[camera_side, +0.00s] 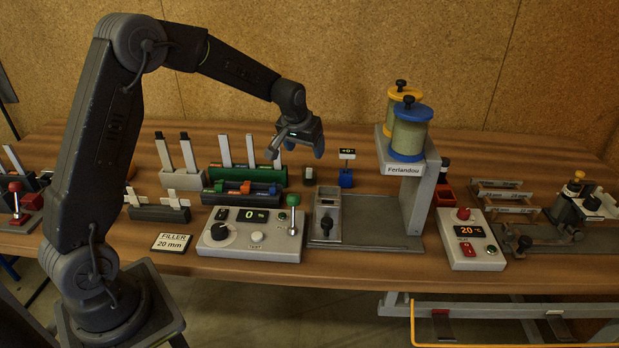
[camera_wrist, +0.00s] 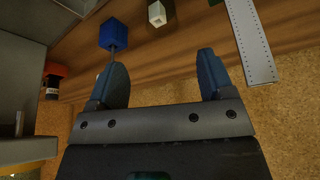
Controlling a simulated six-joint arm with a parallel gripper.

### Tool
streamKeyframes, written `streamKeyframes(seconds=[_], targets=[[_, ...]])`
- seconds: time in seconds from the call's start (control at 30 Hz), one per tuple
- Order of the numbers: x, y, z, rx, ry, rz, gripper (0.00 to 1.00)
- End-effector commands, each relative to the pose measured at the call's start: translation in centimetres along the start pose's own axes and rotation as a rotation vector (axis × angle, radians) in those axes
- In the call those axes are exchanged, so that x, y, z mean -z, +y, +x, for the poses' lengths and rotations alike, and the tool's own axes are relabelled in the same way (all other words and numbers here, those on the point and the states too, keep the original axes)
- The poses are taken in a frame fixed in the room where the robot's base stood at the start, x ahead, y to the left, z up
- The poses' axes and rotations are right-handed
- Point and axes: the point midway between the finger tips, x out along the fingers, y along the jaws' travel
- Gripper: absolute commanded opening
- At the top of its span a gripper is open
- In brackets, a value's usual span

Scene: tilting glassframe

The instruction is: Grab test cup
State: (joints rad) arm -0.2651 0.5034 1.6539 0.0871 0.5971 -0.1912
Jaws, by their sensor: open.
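No object is labelled as the test cup. A small pale square-looking piece (camera_side: 309,176) stands on the table below my gripper, and may be the small white block-like piece (camera_wrist: 157,14) in the wrist view. A grey open-topped holder (camera_side: 327,226) stands on the metal plate in front of it, and a small red container (camera_side: 444,194) sits right of the dispenser. My gripper (camera_side: 298,148) is open and empty, hanging above the table near the rear of the bench. Its two blue-grey fingers (camera_wrist: 162,66) are spread apart, with nothing between them.
A blue block with a small display (camera_side: 346,178) stands close right of my gripper. The dispenser with yellow and blue cylinders (camera_side: 409,132) rises further right. Green and dark racks with upright pale slats (camera_side: 226,152) stand left. A control box (camera_side: 250,234) sits in front.

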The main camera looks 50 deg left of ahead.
Motion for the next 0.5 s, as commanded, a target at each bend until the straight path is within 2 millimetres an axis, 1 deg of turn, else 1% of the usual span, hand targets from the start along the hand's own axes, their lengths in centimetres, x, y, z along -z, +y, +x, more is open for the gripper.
streamKeyframes(seconds=[0.03, 0.13, 0.23, 0.37, 0.5], targets=[[-0.1, 0.0, 1.1, 0.0, -0.003, 0.0, 0.75], [0.0, 0.0, 2.7, 0.0, -0.001, 0.0, 0.75], [0.0, 0.0, 3.7, 0.0, -0.001, 0.0, 0.75], [0.0, 0.0, 4.3, 0.0, 0.001, 0.0, 0.75], [-0.2, -0.2, 6.1, 0.0, -0.002, 0.001, 0.75]])
